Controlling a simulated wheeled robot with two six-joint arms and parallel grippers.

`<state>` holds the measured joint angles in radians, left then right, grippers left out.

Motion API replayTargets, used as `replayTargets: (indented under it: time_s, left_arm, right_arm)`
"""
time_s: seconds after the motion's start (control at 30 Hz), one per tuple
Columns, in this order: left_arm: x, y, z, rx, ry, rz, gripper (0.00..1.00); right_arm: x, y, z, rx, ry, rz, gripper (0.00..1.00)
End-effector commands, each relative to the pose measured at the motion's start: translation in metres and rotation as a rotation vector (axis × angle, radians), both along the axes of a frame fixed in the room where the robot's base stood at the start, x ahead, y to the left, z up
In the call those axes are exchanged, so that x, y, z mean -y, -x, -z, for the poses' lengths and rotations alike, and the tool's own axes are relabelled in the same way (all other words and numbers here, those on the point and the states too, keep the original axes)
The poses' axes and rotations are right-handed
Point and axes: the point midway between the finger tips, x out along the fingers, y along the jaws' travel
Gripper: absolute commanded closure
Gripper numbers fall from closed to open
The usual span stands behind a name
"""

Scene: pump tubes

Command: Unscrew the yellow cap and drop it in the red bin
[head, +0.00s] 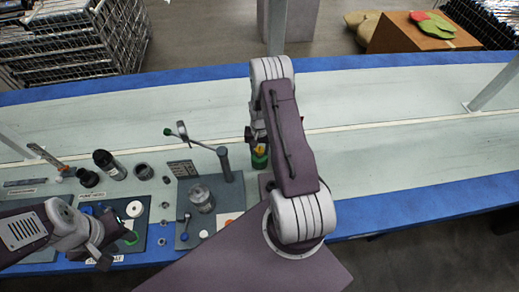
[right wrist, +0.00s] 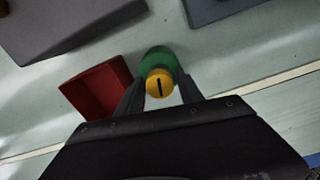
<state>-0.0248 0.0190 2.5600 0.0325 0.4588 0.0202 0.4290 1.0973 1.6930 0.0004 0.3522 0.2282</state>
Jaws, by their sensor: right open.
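The yellow cap (right wrist: 160,84) with a dark slot sits on a green bottle (right wrist: 157,59) in the right wrist view. My right gripper (right wrist: 160,90) is open, with one finger on each side of the cap; I cannot tell whether they touch it. The red bin (right wrist: 97,88) lies just left of the bottle in that view. In the head view the green bottle (head: 259,161) is partly hidden by my right arm, and the bin is not clearly visible. My left gripper (head: 103,252) is low at the left, over the dark trays; its jaws are unclear.
Black cylinders (head: 109,165) and a tray of small parts (head: 133,209) lie further left. The bench right of my right arm is clear.

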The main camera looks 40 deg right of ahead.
Motion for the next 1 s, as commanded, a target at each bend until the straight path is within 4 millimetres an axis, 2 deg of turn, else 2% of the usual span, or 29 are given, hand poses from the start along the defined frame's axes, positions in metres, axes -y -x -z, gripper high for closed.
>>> replayTargets:
  time_s: [0.07,0.2,0.37,0.57,0.77,0.8,0.93,1.0]
  left_arm:
    - [0.0000,0.0000,-0.0003,0.000,0.000,0.000,0.64]
    - [0.0000,0.0000,-0.0011,0.000,0.000,0.000,0.64]
    - [0.0000,0.0000,-0.0011,0.000,0.000,0.000,0.64]
    - [0.0000,0.0000,-0.0021,0.000,0.000,0.000,0.64]
    - [0.0000,0.0000,-0.0020,0.000,0.000,0.000,0.64]
    - [0.0000,0.0000,-0.0020,0.000,0.000,0.000,0.64]
    - [0.0000,0.0000,-0.0020,0.000,0.000,0.000,0.64]
    - [0.0000,0.0000,-0.0020,0.000,0.000,0.000,0.64]
  right_arm:
    - [0.0000,0.0000,-0.0001,0.000,0.000,0.047,0.56]
    - [0.0000,0.0000,-0.0001,0.000,0.000,0.258,0.56]
    - [0.0001,-0.0001,0.0000,0.000,0.000,0.329,0.56]
    - [0.0001,0.0000,-0.0002,0.000,0.000,0.598,0.56]
    - [0.0001,-0.0001,0.0000,0.000,0.000,0.637,0.56]
    - [0.0001,-0.0001,0.0000,0.000,0.000,0.637,0.62]
    - [0.0001,-0.0001,0.0000,0.000,0.000,0.636,0.98]
    - [0.0000,0.0000,0.0000,0.000,0.000,0.635,1.00]
